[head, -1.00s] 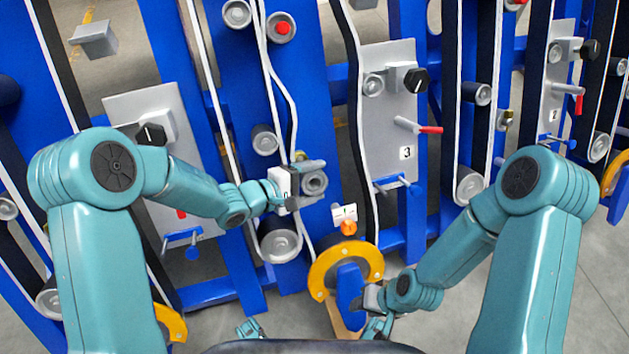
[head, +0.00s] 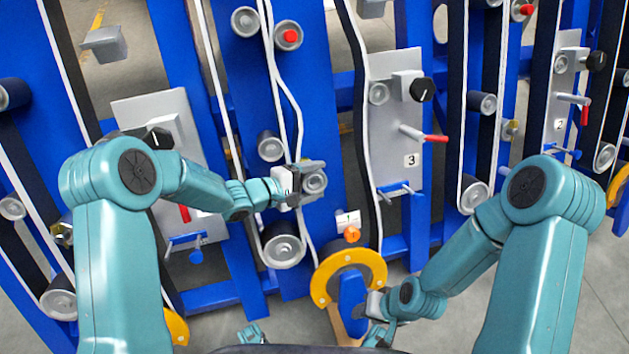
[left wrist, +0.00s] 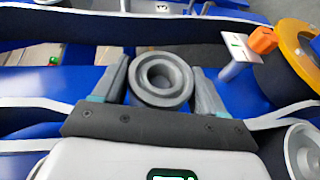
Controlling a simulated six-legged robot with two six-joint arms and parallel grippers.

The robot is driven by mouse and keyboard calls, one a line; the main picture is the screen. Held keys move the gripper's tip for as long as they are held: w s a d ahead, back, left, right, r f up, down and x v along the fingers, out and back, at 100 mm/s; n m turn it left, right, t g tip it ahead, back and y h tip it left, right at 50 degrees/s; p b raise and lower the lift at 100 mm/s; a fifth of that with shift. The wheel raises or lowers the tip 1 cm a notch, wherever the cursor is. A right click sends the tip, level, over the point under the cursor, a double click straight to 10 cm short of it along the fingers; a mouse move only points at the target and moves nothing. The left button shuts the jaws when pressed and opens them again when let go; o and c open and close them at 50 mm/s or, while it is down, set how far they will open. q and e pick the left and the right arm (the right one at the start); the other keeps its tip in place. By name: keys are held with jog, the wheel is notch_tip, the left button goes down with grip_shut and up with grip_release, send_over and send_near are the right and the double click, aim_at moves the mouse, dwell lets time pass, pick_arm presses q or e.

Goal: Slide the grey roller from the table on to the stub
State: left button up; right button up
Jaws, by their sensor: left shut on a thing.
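The grey roller (head: 315,183) is a short ring-shaped cylinder held at the front of the blue panel in the head view. My left gripper (head: 300,185) is shut on it. In the left wrist view the roller (left wrist: 162,78) sits between the two grey fingers, its round end and central hole showing. I cannot make out the stub; the roller and gripper may hide it, and I cannot tell whether they touch. My right gripper (head: 374,306) is low beside the yellow-rimmed reel; its fingers are too hidden to read.
A large grey roller (head: 284,250) is just below the held one, and a smaller one (head: 270,146) is above left. White web strands run close by. A yellow-rimmed reel (head: 372,262) and an orange knob (head: 352,234) are to the lower right.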

pick_arm(q)
jog(key=shift+w+a+f, duration=0.15)
jog(key=shift+w, duration=0.2)
jog(key=o, duration=1.6)
jog(key=shift+c, duration=0.2)
jog(key=shift+f, duration=0.1)
jog(key=p+v, duration=0.4)
jog(key=v, duration=1.2)
jog(key=shift+r+p, duration=0.25)
jog(key=shift+p, duration=0.1)
